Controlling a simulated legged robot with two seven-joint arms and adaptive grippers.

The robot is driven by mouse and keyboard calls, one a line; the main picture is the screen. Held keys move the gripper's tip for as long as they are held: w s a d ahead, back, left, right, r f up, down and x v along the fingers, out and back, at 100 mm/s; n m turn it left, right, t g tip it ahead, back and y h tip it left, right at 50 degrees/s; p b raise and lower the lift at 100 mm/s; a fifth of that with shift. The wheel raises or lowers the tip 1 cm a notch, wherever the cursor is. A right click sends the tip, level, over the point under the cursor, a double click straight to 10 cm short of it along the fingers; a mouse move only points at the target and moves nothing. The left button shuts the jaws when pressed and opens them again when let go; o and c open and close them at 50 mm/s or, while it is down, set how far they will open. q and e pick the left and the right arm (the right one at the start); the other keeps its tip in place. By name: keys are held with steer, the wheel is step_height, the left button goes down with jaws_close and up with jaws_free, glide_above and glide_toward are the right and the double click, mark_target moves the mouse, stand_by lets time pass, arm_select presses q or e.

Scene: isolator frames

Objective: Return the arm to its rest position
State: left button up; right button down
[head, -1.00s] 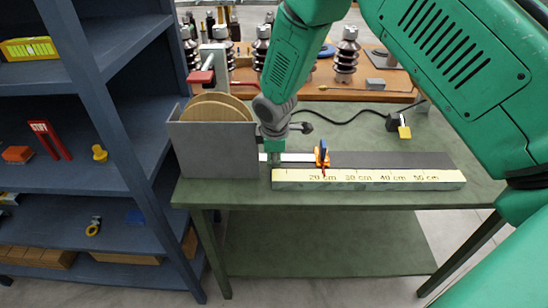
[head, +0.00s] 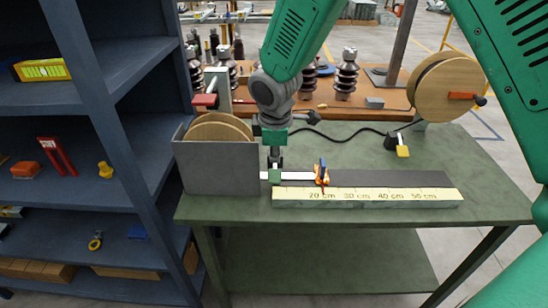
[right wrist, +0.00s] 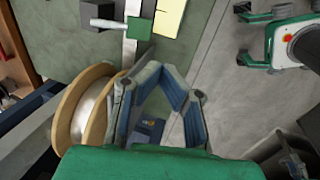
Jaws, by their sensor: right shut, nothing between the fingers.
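My right arm (head: 303,40) comes in green from the upper right in the head view. My right gripper (head: 275,160) hangs above the left part of the green bench, just right of the grey box (head: 215,168) holding a wooden spool (head: 218,130). In the right wrist view its fingers (right wrist: 163,72) meet at the tips with nothing between them. Beside them is a wooden spool (right wrist: 88,112), and a green block (right wrist: 140,27) sits on a pale strip. In the head view that strip (head: 298,176) runs to an orange clamp (head: 322,174).
A yellow ruler (head: 375,195) lies along the front of the green bench (head: 480,190). A second spool (head: 445,88) stands at the back right. Blue shelves (head: 150,200) rise at the left. Insulators (head: 346,78) stand on a brown board behind.

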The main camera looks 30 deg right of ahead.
steer(key=shift+w+f, duration=0.1)
steer(key=s+a+f+m+y+b, duration=0.1)
steer(key=s+f+m+b, duration=0.1)
steer(key=s+f, duration=0.35)
steer(key=s+f+m+g+b, duration=0.1)
steer(key=s+f+b, duration=0.15)
steer(key=f, duration=0.65)
steer(key=s+a+f+m+y+b, duration=0.1)
steer(key=s+f+m+b, duration=0.1)
steer(key=s+f, duration=0.45)
steer(key=s+d+f+m+b, duration=0.1)
steer(key=s+f+m+b, duration=0.5)
steer(key=s+f, duration=0.8)
steer(key=s, duration=0.3)
steer(key=shift+d+g+h, duration=0.25)
steer(key=shift+g+h, duration=0.05)
steer(key=shift+g, duration=0.1)
steer(key=shift+w, duration=0.1)
